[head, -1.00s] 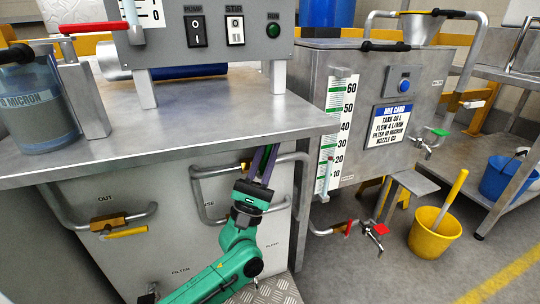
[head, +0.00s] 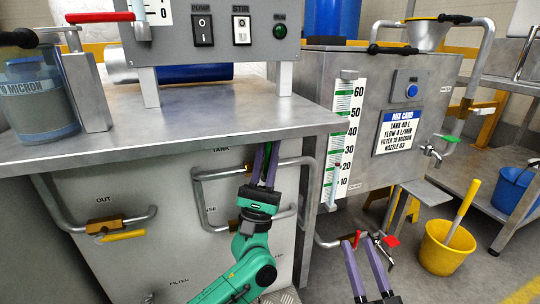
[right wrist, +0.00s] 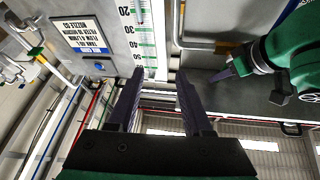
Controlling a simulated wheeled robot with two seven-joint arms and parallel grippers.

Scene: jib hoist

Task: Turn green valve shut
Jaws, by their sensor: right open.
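The green valve (head: 447,138) is a green handle on a metal tap at the right side of the steel tank (head: 340,60) in the head view. My right gripper (head: 352,241) is open and empty, low in front of the tank and to the left of and below the green valve. It overlaps the red-handled lower valve (head: 390,241) area in the picture; I cannot tell if it touches anything. The right wrist view shows its two fingers (right wrist: 155,85) apart. My left gripper (head: 265,162) is in front of the bench panel's pipework; its hold is unclear.
A steel bench (head: 200,118) with a control box (head: 215,35) stands on the left. A level scale (head: 343,135) and mix card (head: 397,129) are on the tank. A yellow bucket (head: 446,248) stands on the floor at the right.

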